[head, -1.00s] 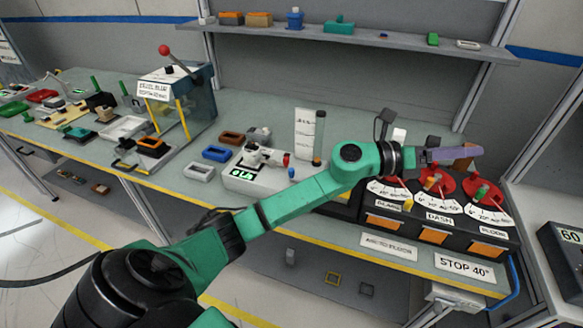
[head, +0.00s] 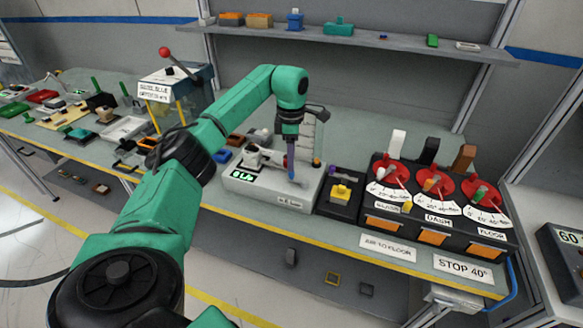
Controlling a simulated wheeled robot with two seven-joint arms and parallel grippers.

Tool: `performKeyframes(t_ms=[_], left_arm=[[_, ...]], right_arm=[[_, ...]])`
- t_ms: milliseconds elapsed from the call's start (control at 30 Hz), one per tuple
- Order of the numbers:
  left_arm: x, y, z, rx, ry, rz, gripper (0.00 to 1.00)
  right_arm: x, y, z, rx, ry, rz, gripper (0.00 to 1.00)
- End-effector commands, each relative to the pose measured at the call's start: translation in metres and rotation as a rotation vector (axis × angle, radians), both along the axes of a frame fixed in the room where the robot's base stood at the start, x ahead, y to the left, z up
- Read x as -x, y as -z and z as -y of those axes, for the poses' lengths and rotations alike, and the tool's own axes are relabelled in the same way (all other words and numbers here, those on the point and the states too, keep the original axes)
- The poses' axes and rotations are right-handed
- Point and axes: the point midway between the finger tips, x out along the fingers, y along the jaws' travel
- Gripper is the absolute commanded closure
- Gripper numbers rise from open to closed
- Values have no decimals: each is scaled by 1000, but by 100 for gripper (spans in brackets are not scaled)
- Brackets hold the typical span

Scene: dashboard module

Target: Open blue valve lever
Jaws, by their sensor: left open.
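The white bench unit (head: 262,190) with a small green display stands in the middle of the bench. My left gripper (head: 292,178) points down over the right part of this unit, its narrow purple-grey fingers seen nearly edge-on. It is open, and nothing shows held in it. The blue valve lever cannot be made out now; the fingers cover the part of the unit where a small blue piece showed before. I cannot tell whether the fingers touch it. My right gripper is out of view.
A black box with a yellow piece (head: 341,190) stands right of the unit. Three red dials (head: 432,180) with white scales stand further right. A yellow-edged case with a red-knobbed lever (head: 165,51) stands left. A shelf (head: 390,42) runs above the bench.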

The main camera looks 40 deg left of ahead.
Motion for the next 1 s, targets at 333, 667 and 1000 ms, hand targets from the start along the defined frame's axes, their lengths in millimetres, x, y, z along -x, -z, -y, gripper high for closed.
performKeyframes(t_ms=[333,667,1000], left_arm=[[0,48,1,1,0,2,46],[0,48,1,1,1,2,100],[0,47,1,0,-15,3,100]], right_arm=[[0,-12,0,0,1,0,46],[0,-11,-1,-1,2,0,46],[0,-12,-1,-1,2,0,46]])
